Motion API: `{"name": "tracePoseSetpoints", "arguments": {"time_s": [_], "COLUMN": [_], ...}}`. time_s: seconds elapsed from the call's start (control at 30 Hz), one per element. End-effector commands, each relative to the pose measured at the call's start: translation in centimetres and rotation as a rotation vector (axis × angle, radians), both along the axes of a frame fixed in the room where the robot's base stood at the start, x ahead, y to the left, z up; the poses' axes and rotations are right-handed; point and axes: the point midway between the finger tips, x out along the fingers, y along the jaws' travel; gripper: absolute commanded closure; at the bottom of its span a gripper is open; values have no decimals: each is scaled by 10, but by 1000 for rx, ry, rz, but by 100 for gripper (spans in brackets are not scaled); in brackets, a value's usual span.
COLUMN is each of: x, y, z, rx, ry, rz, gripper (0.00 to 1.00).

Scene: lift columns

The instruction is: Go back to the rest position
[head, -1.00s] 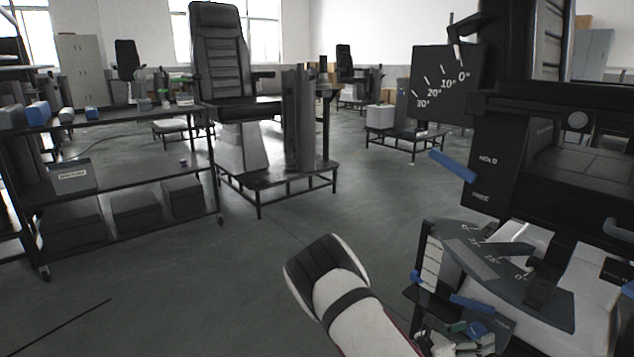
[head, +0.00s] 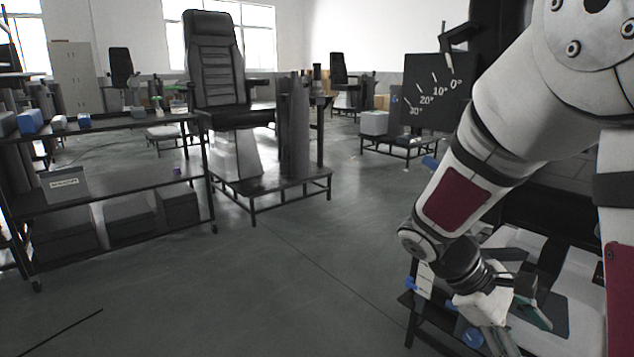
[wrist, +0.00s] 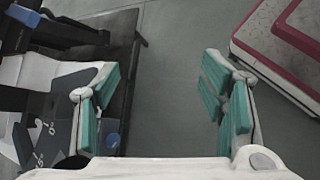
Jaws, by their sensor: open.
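My gripper (wrist: 160,110) is open in the wrist view, with teal pads on both fingers and nothing between them but grey floor. In the head view my gripper (head: 512,312) is at the lower right, at the end of my white arm, in front of the lift column's base unit. Its fingertips are partly hidden there. In the wrist view the dark frame and a grey plate with markings (wrist: 58,135) lie under and left of the left finger. I cannot tell whether the gripper touches them.
A dial board (head: 432,92) marked in degrees stands behind my arm. A black seat (head: 213,65) on a column stands on a low platform (head: 270,185) at the back. A shelf rack (head: 120,188) with boxes is at the left. The middle floor (head: 290,290) is clear.

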Motion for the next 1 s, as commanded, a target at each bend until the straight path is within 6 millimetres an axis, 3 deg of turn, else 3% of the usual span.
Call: {"name": "tracePoseSetpoints", "arguments": {"time_s": [0.2,0.5,0.7,1.0], "x": [-52,-120,-160,-195], "y": [27,71,101,134], "z": [33,63,72,74], "rx": [149,347,469,589], "ry": [-172,-376,-493,-602], "rz": [-178,-385,-494,-588], "gripper": [35,35,35,35]}}
